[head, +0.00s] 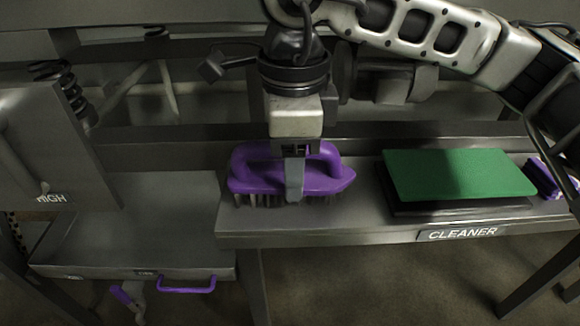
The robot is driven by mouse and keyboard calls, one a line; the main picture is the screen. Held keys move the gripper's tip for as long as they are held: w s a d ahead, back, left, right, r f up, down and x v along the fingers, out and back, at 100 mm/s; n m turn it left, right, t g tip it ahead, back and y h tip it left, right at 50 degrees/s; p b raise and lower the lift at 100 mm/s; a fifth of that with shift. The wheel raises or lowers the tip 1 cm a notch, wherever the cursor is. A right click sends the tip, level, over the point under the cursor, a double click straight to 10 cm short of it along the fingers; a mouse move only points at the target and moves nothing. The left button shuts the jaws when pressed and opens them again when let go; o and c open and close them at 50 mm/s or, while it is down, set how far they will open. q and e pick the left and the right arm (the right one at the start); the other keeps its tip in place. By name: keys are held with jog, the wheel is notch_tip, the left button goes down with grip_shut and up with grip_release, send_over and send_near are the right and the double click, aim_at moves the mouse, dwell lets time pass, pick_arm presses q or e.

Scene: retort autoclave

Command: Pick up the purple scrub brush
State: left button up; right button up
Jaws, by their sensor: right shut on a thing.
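The purple scrub brush (256,179) has a looped handle and dark bristles facing down. It is on the left part of the grey shelf labelled CLEANER, with its pointed end to the right. My right gripper (294,182) comes down from above and is shut on the brush handle; one finger shows in front of it. The bristles are at the shelf surface, and I cannot tell whether they touch it. My left gripper is not in view.
A green pad (458,174) lies on a dark block on the shelf (330,229), right of the brush. Another purple item (543,176) is at the shelf's right end. A grey cabinet (55,150) marked HIGH stands left. A lower grey surface (150,220) has a purple handle (187,289).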

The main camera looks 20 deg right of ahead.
jog(key=shift+r, duration=0.15)
jog(key=shift+r, duration=0.25)
notch_tip(320, 180, up, 2)
jog(key=shift+r, duration=0.1)
jog(key=d+r, duration=0.1)
jog(key=s+d+r, duration=0.1)
jog(key=r, duration=0.1)
jog(key=s+d+r, duration=0.1)
jog(key=r, duration=0.1)
jog(key=shift+s+d+r, duration=0.1)
jog(key=shift+d+r, duration=0.1)
jog(key=shift+d, duration=0.1)
jog(key=s+d+r+p, duration=0.2)
jog(key=s+d+r, duration=0.2)
jog(key=d, duration=0.4)
jog(key=shift+s+r, duration=0.3)
jog(key=shift+s, duration=0.5)
